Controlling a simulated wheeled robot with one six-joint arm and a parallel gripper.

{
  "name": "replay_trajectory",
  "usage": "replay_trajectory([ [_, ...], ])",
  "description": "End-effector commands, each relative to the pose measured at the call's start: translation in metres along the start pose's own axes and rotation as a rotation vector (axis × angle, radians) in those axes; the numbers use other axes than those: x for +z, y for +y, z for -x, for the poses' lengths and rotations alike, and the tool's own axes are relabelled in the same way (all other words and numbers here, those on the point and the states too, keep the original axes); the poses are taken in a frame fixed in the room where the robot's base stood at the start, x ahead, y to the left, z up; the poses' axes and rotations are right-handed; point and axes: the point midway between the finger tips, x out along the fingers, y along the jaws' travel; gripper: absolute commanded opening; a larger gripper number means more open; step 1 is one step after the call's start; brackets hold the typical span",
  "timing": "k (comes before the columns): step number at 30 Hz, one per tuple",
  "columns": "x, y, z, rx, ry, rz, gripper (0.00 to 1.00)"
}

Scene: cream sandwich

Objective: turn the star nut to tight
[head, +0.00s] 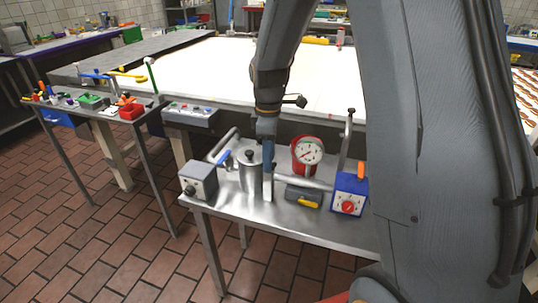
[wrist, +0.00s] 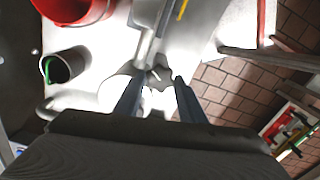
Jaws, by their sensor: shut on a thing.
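My gripper (wrist: 158,80) points down at the bench, with its two dark fingers on either side of a small grey lobed piece, which looks like the star nut (wrist: 160,74). The fingers are closed on it. A bright pale metal body lies just below it, partly washed out by glare. In the head view my gripper (head: 267,178) comes down just right of the metal canister (head: 248,172). The star nut cannot be made out there, and its marks for tight are not readable.
On the steel table (head: 300,222) stand a grey box with a knob (head: 198,182), a red dial gauge (head: 308,152), a grey block with a yellow handle (head: 304,195) and a blue box with a red dial (head: 349,193). The table's front strip is bare.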

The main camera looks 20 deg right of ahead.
Motion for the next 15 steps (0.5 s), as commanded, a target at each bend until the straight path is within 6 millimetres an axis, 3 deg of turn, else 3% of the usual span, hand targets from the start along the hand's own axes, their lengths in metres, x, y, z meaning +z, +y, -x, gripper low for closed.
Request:
replay_trajectory([
  [15, -0.0001, 0.0004, 0.0017, 0.001, 0.001, -0.49, 0.14],
])
